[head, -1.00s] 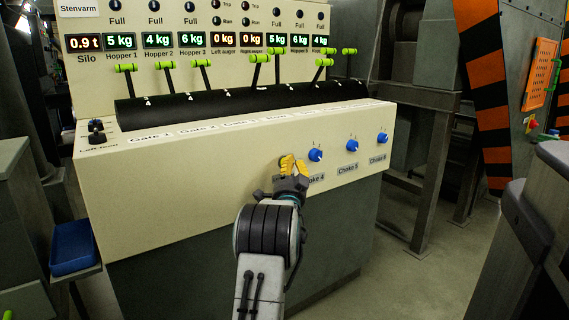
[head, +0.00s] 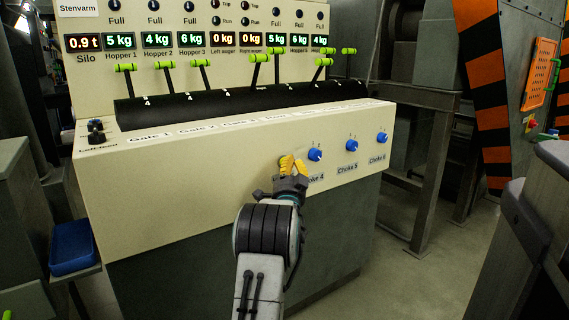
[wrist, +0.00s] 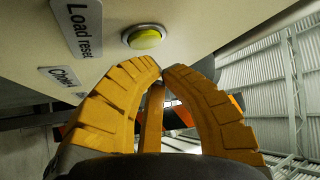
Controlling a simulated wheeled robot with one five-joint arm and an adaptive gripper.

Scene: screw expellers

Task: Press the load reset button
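The load reset button (wrist: 145,38) is a round yellow button in a pale metal ring on the cream panel face. It sits beside the "Load reset" label (wrist: 80,26) in the wrist view. In the head view the button (head: 283,160) is mostly hidden behind my fingers. My gripper (wrist: 162,68) has yellow ribbed fingers with tips brought together and nothing held between them. In the wrist view the tips are just below the button, apart from it in the picture. In the head view my gripper (head: 292,164) is at the panel's front face, left of the blue knobs.
Blue choke knobs (head: 315,155) sit right of my gripper on the same face. A black lever housing (head: 240,100) with green-handled levers is above. A blue tray (head: 73,247) is at the left. Grey machinery (head: 545,195) stands at the right; open floor lies between.

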